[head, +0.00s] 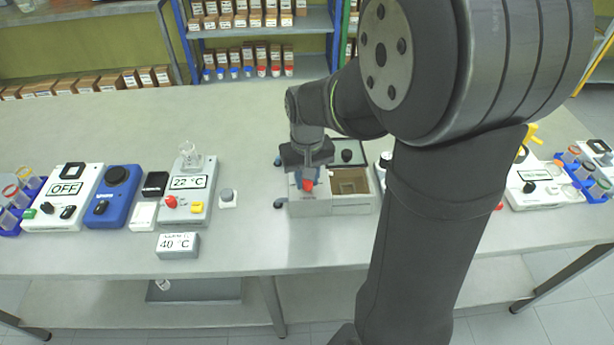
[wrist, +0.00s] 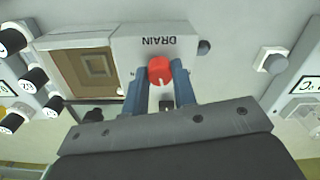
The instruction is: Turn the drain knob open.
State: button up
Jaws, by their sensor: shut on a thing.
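The drain knob (wrist: 160,71) is red with a pale pointer line, on the light grey unit (wrist: 126,47) marked DRAIN. In the wrist view the label reads upside down above the knob. My gripper (wrist: 163,78) has its two blue fingers on either side of the knob, shut on it. In the head view the red knob (head: 308,185) shows just below my gripper (head: 307,172), on the left part of the unit (head: 330,206). The finger contact itself is small and partly hidden there.
A brown-floored square basin (wrist: 88,71) is beside the knob on the same unit. A black knob (head: 346,155) stands behind it. A grey button (head: 227,195) and a 22 °C device (head: 187,192) are to the left. The bench front (head: 120,258) is mostly clear.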

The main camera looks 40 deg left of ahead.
jog(key=m, duration=1.1)
jog(key=shift+m, duration=0.4)
dwell(0.3)
jog(key=o, duration=1)
notch_tip(320, 180, up, 17)
jog(key=shift+r, duration=0.2)
